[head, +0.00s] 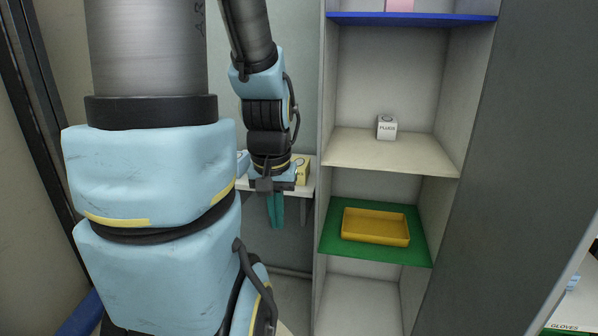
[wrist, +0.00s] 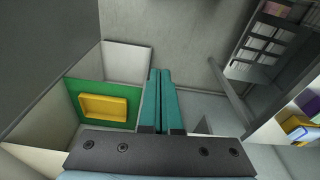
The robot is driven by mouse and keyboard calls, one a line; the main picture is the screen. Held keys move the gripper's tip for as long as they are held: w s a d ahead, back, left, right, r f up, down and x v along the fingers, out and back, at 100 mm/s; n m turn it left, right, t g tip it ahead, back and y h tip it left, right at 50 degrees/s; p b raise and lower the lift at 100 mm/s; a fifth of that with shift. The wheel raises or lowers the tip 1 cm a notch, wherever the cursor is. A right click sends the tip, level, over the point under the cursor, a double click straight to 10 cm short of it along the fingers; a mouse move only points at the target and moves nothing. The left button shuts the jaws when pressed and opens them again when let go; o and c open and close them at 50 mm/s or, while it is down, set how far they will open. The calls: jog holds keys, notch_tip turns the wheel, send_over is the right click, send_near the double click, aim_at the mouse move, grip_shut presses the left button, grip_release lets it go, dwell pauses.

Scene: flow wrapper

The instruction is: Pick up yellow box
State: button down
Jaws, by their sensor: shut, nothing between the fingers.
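A yellow open tray (head: 375,227) lies on the green shelf to the right, apart from the gripper. The tray also shows in the wrist view (wrist: 103,108).
The white ledge (head: 308,188) stands left of a tall shelf unit. A small white labelled box (head: 386,127) stands on its middle shelf, above the green shelf (head: 333,240). A grey panel (head: 520,130) closes the right side. Racks with items show at the right in the wrist view.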

aim_at(299, 169)
jog(key=c, duration=1.6)
grip_release()
